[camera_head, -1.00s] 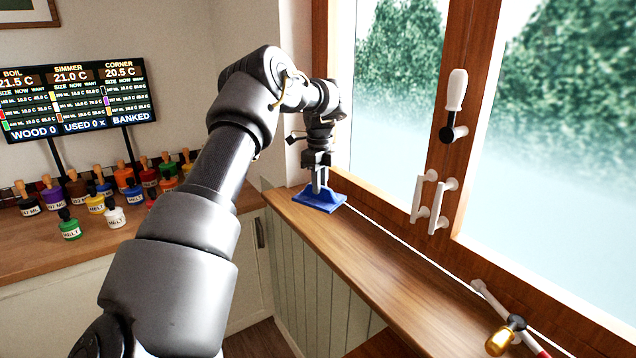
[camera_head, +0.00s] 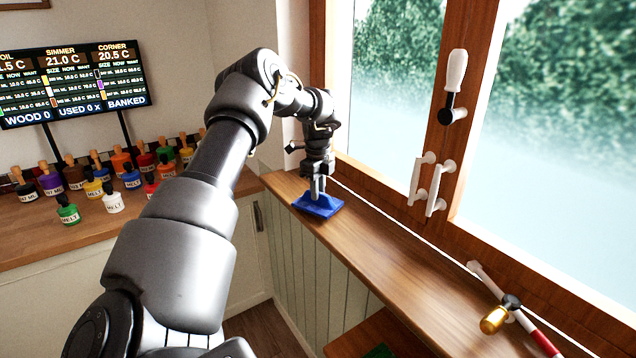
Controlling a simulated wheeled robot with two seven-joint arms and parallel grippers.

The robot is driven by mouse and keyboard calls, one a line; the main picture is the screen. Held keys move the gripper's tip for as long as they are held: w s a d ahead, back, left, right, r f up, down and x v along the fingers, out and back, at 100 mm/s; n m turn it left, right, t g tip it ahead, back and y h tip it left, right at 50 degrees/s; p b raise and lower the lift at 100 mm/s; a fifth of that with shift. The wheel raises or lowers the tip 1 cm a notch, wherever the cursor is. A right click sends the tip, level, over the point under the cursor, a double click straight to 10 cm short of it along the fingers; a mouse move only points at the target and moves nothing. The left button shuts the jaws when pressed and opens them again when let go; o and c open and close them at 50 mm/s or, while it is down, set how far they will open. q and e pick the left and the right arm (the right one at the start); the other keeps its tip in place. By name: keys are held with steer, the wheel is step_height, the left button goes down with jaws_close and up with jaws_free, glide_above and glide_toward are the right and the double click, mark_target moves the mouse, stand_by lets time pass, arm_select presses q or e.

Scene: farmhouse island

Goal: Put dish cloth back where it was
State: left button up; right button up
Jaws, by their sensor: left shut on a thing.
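The dish cloth (camera_head: 323,209) is a blue, flat, folded piece at the left end of the wooden window sill. My left gripper (camera_head: 317,192) points down over it, with its fingers shut on the upper part of the cloth. The cloth's underside is at the sill or very close to it; I cannot tell whether it touches. My right gripper is not in view.
The wooden sill (camera_head: 375,248) is clear in its middle. A red and white rod (camera_head: 535,332) and a gold-headed tool (camera_head: 494,319) lie at its right. Several labelled bottles (camera_head: 112,203) stand on the left counter, below a display screen (camera_head: 75,83). White window handles (camera_head: 436,188) stick out above the sill.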

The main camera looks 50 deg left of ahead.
arm_select(q)
steer(key=shift+f, duration=0.65)
stand_by(0.4)
steer(key=o, duration=1.5)
steer(key=shift+r, duration=0.1)
steer(key=shift+r, duration=4.75)
steer(key=shift+s+d+r, duration=0.25)
steer(key=shift+d+r, duration=0.45)
steer(key=shift+d, duration=1.95)
steer(key=shift+s+d+r, duration=0.2)
steer(key=shift+d+r, duration=0.55)
steer(key=shift+d, duration=1.95)
steer(key=shift+s+d+r, duration=0.25)
steer(key=shift+d+r, duration=0.45)
steer(key=shift+d, duration=1.95)
